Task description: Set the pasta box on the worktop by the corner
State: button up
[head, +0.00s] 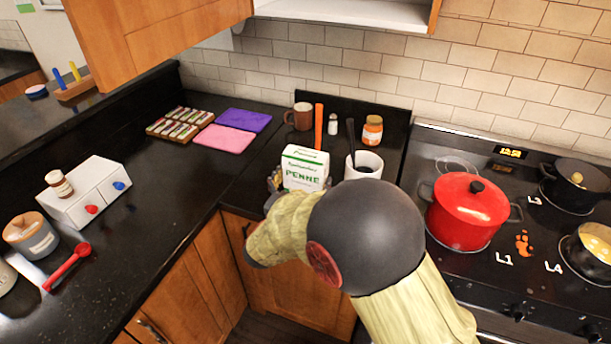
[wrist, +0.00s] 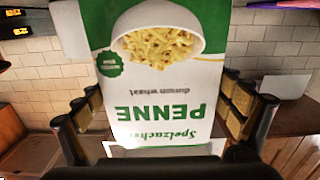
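The pasta box (head: 305,168), white and green with "PENNE" on it, looks upright in the head view, at the inner corner of the dark worktop (head: 262,168). My gripper (head: 273,184) is at its lower left side, partly hidden by the box and my arm. In the wrist view the box (wrist: 160,90) fills the middle, its print upside down, with my finger pads (wrist: 162,104) against both side edges. My gripper is shut on it. The box's base is hidden, so I cannot tell whether it touches the worktop.
Pink (head: 225,139) and purple (head: 243,120) boards lie left of the box. A brown mug (head: 300,116), a jar (head: 372,130) and a white utensil pot (head: 364,165) stand behind and right. A red pot (head: 468,212) is on the hob.

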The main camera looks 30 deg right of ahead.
jog(key=shift+o, duration=0.5)
jog(key=shift+r, duration=0.2)
jog(key=p+v, duration=0.3)
jog(key=v, duration=0.9)
jog(key=w+a+r+n+t+y, duration=0.3)
jog(key=w+a+r+y, duration=0.2)
jog(key=w+a+y, duration=0.25)
jog(key=s+a+r+n+y, duration=0.2)
jog(key=a+r+n+y, duration=0.1)
jog(key=a+r+y, duration=0.3)
jog(key=s+d+n+g, duration=0.2)
jog(key=s+d+g, duration=0.1)
jog(key=s, duration=1)
jog(key=s+d+f+n+g, duration=0.1)
jog(key=s+g, duration=0.4)
jog(key=s, duration=0.8)
jog(key=d+n, duration=0.1)
jog(key=d, duration=0.1)
jog(key=shift+d+f+y, duration=0.2)
jog(key=shift+d+y, duration=0.1)
jog(key=shift+y, duration=0.05)
